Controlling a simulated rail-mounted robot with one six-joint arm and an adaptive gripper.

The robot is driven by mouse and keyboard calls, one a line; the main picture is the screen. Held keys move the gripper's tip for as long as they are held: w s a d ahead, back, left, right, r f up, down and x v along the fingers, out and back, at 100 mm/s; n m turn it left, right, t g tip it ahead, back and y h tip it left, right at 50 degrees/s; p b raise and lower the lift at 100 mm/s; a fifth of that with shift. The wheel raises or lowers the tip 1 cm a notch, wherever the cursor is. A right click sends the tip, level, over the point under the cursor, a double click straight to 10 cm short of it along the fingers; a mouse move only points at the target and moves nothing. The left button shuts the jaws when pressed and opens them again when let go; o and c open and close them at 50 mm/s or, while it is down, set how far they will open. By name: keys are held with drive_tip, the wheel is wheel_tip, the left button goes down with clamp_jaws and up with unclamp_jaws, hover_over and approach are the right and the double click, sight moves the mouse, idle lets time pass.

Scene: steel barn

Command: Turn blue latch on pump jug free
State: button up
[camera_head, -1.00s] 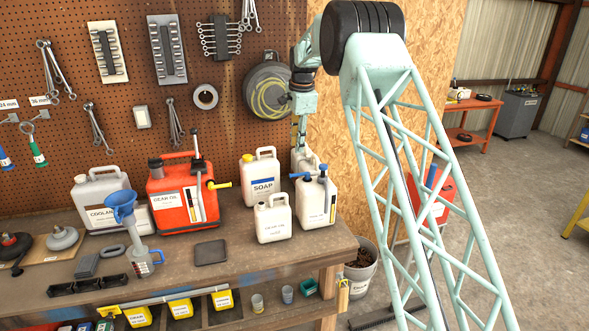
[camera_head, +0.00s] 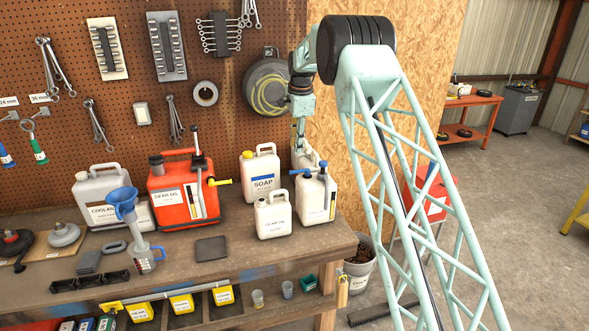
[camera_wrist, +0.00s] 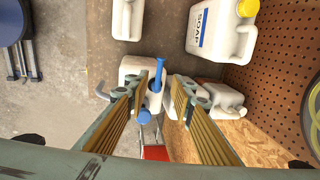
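The pump jug (camera_head: 318,198) is a white jug on the right end of the bench, with blue parts on top. In the wrist view the jug (camera_wrist: 133,68) shows from above. In the wrist view my gripper (camera_wrist: 161,88) is open, one finger each side of the blue lever. I cannot tell whether either finger touches it.
A soap jug (camera_head: 261,176), a small white jug (camera_head: 273,217) and a red gear oil can (camera_head: 182,192) stand to the left. Another white jug (camera_wrist: 228,97) is close to the right finger in the wrist view. A pegboard (camera_head: 225,110) rises behind the bench.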

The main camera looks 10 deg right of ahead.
drive_tip(key=shift+w+a+f+p, duration=0.1)
drive_tip(key=shift+w+f+p, duration=0.25)
drive_tip(key=shift+f, duration=1.75)
drive_tip(key=shift+w+f+p, duration=0.15)
drive_tip(key=shift+w+f, duration=0.35)
drive_tip(key=shift+f, duration=1.65)
drive_tip(key=shift+w+a+f+p, duration=0.1)
drive_tip(key=shift+w+f+p, duration=0.25)
drive_tip(key=shift+f, duration=1.75)
drive_tip(key=shift+d, duration=0.1)
clamp_jaws()
